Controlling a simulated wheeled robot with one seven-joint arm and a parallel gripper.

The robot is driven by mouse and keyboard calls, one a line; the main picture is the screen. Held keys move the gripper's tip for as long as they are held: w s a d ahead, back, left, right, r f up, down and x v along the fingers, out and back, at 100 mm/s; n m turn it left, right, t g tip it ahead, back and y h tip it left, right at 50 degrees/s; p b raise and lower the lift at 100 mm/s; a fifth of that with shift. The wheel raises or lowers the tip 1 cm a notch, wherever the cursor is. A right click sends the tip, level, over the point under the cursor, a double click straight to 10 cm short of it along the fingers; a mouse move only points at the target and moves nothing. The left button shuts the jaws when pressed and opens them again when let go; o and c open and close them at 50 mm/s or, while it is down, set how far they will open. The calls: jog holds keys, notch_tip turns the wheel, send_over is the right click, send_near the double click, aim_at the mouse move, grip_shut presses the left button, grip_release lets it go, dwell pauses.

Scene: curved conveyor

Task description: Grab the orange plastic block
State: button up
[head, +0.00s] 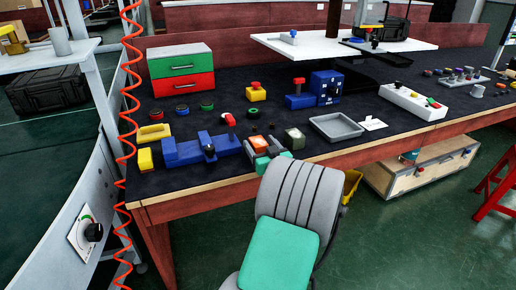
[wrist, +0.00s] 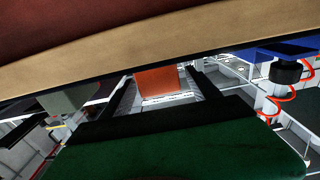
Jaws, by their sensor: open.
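In the wrist view, an orange block (wrist: 155,82) shows in the gap between the two black fingers of my gripper (wrist: 162,76). The fingers stand apart, one on each side of it, and no clear contact shows. How deep it lies between the fingers is hard to tell. In the head view, a small orange patch (head: 259,144) shows at the table's front edge beside grey and teal parts. I cannot tell whether it is the same block. My fingers cannot be clearly made out there.
A red coiled cable (head: 127,110) hangs at left. A wooden table edge (wrist: 120,62) crosses the wrist view closely.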

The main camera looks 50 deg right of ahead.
jog(key=shift+c, duration=0.4)
jog(key=c, duration=1.5)
jog(key=shift+o, duration=0.2)
